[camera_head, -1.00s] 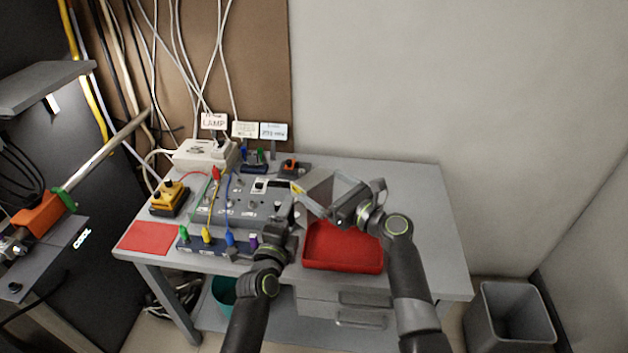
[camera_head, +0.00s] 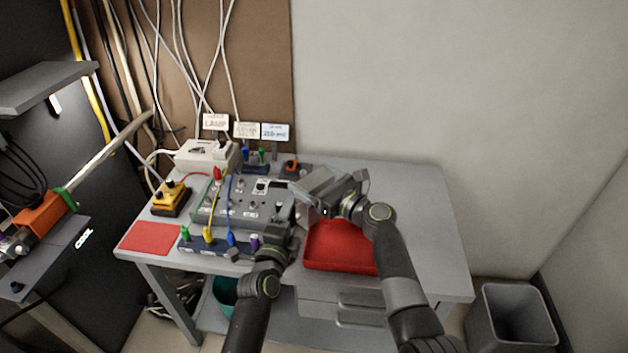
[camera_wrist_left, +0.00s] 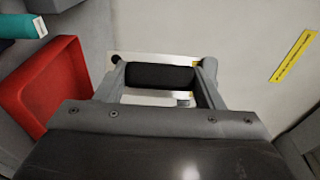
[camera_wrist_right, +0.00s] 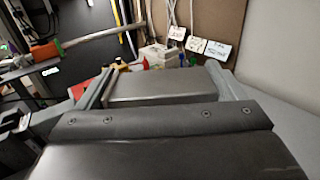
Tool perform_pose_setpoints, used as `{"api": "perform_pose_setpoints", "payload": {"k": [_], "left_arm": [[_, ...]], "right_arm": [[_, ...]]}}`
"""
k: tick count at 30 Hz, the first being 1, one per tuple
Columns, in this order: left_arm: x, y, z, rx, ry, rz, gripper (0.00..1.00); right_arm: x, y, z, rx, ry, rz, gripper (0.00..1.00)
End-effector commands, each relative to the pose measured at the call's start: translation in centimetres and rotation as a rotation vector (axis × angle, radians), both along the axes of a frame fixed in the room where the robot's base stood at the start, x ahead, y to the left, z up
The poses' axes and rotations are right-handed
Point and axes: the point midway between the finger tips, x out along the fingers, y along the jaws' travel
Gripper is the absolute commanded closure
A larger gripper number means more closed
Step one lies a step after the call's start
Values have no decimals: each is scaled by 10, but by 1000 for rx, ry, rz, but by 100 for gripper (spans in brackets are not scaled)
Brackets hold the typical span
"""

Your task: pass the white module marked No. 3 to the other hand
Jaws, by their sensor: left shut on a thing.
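My left gripper (camera_head: 292,220) is low over the workbench, beside the grey instrument box. In the left wrist view its fingers (camera_wrist_left: 160,75) are shut on a black bar-like part (camera_wrist_left: 160,77) with a white plate (camera_wrist_left: 205,62) behind it. I take this for the white module, but no No. 3 mark is legible. My right gripper (camera_head: 330,190) is higher and to the right, pointing left. In the right wrist view its fingers (camera_wrist_right: 160,85) stand wide on both sides of a grey block (camera_wrist_right: 160,88). I cannot tell whether they press on it.
A red tray (camera_head: 345,262) lies at the bench front. The grey instrument box (camera_head: 240,205) with several coloured plugs, a yellow block (camera_head: 172,198) and a red mat (camera_head: 150,237) lie to the left. The bench's right side (camera_head: 430,220) is clear. A grey bin (camera_head: 510,315) stands on the floor.

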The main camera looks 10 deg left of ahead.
Motion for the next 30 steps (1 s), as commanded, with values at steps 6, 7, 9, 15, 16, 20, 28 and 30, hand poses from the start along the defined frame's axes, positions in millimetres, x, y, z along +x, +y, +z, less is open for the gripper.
{"api": "perform_pose_setpoints", "payload": {"k": [6, 7, 9, 15, 16, 20, 28, 30], "left_arm": [[1, -1, 2, 2, -4, -1, 32], [1, -1, 2, 2, -3, -1, 28], [1, -1, 2, 2, -3, -1, 19], [1, -1, 3, 1, -6, 0, 13], [1, -1, 4, 1, -7, 0, 13], [1, -1, 4, 0, -9, 1, 13], [-8, 1, 4, -2, -10, 3, 13], [-16, 2, 3, -3, -8, 4, 13]], "right_arm": [[-3, 4, 1, 6, 1, 10, 45], [-2, 4, 1, 6, 1, 10, 45], [-2, 3, 1, 5, 1, 9, 45], [-2, 2, 0, 1, 1, 6, 45], [-2, 2, 0, 0, 1, 5, 45], [-1, 1, -2, -2, 2, 3, 45], [-1, 0, -3, -6, 2, 0, 45], [-1, 0, -3, -6, 2, -1, 45]]}}
